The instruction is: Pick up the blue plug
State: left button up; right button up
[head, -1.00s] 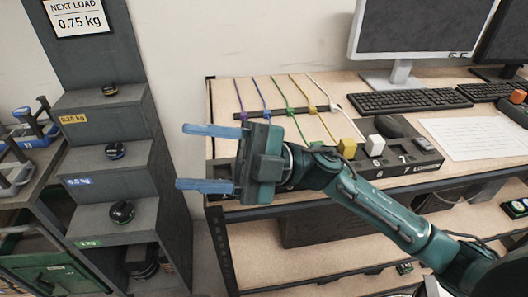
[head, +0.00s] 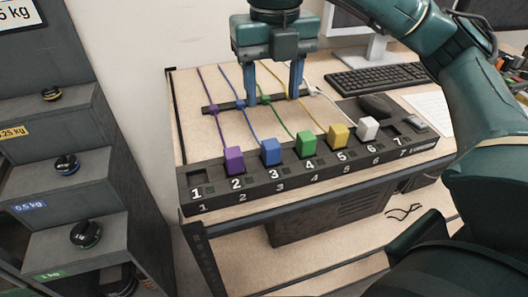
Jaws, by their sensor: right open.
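The blue plug (head: 271,152) stands upright in the black numbered strip (head: 223,198), behind the number 3. Its thin blue cable runs back over the table to a dark bar. A purple plug (head: 234,161) stands to its left and a green plug (head: 306,144) to its right. My right gripper (head: 273,98) points down with its two blue fingers apart and nothing between them. In the picture it is above and behind the blue plug, apart from it. My left gripper is out of view.
A yellow plug (head: 338,135) and a white plug (head: 368,129) stand further right in the strip. The dark cable bar (head: 225,107) lies behind. A mouse (head: 376,106) and keyboard (head: 378,78) are at the right. Stepped weight shelves (head: 70,200) stand left.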

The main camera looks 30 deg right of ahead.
aim_at(271, 143)
jog(key=f, duration=1.2)
jog(key=shift+s+a, duration=0.2)
jog(key=shift+s, duration=0.05)
jog(key=shift+c, duration=0.4)
jog(key=shift+r, duration=0.1)
jog(key=c, duration=1)
